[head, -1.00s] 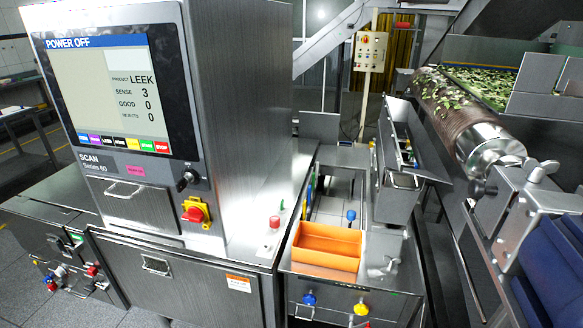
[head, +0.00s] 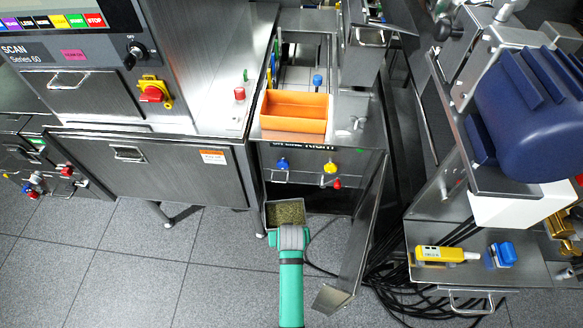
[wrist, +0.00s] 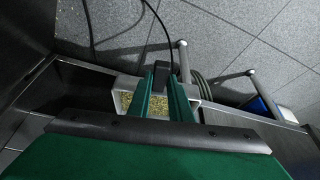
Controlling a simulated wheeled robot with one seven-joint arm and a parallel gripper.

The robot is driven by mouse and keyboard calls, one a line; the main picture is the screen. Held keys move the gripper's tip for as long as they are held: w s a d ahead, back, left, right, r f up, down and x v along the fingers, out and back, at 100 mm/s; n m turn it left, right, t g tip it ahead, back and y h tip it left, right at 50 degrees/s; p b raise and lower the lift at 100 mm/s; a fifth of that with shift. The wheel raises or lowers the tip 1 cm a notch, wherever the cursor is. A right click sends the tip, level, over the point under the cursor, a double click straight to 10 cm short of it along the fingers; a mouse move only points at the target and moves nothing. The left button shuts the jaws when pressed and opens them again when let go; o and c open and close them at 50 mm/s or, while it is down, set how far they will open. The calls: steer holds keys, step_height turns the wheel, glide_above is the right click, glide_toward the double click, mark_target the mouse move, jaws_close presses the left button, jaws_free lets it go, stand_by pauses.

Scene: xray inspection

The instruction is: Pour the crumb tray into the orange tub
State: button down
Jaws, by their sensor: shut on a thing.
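The crumb tray (head: 286,213) is a small grey metal tray with greenish-yellow crumbs in it. My gripper (head: 291,232) is shut on its near side and holds it low, in front of the open cabinet under the orange tub. In the wrist view the tray (wrist: 124,97) shows beyond the green fingers of my gripper (wrist: 162,90), with crumbs on both sides of them. The orange tub (head: 294,127) stands on the steel counter above and slightly beyond the tray. No contents show in the tub.
An open cabinet door (head: 358,235) stands to the right of the tray. Black cables (head: 380,285) lie on the floor right of it. A big blue motor (head: 535,120) is farther right. The grey floor (head: 150,270) at left is clear.

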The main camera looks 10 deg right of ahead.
steer(key=s+f+m+h, duration=0.1)
steer(key=s+f+m, duration=0.1)
steer(key=s+f, duration=0.4)
steer(key=s, duration=0.5)
steer(key=shift+s+a+f+m, duration=0.2)
steer(key=shift+s+m, duration=0.1)
steer(key=shift+s, duration=0.1)
steer(key=shift+r, duration=0.1)
